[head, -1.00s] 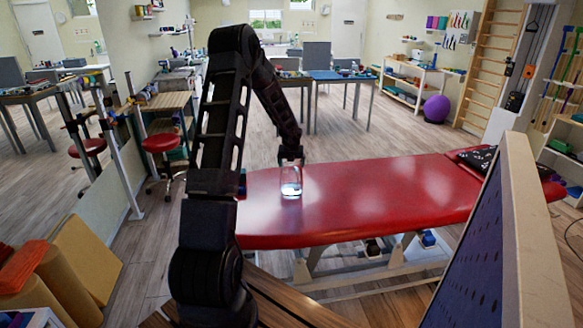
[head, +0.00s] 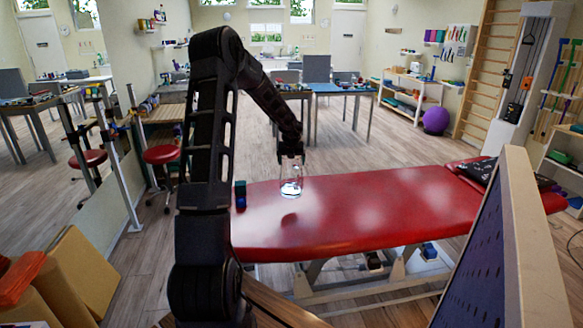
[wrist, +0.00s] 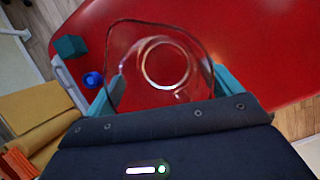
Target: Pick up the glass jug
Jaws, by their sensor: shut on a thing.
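The glass jug (head: 291,186) is clear, with a bright patch at its base, and is in my gripper over the left part of the red treatment table (head: 350,205). My gripper (head: 290,160) is above it, pointing down. In the wrist view the jug (wrist: 163,62) shows from above as a clear rim with a round base inside. The teal fingers of my gripper (wrist: 160,88) are on either side of it, shut on it. I cannot tell how far the jug's base is from the table.
A blue panel with a pale edge (head: 485,250) stands close at the right. A red stool (head: 161,155) is at the left. The middle of the table is clear.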

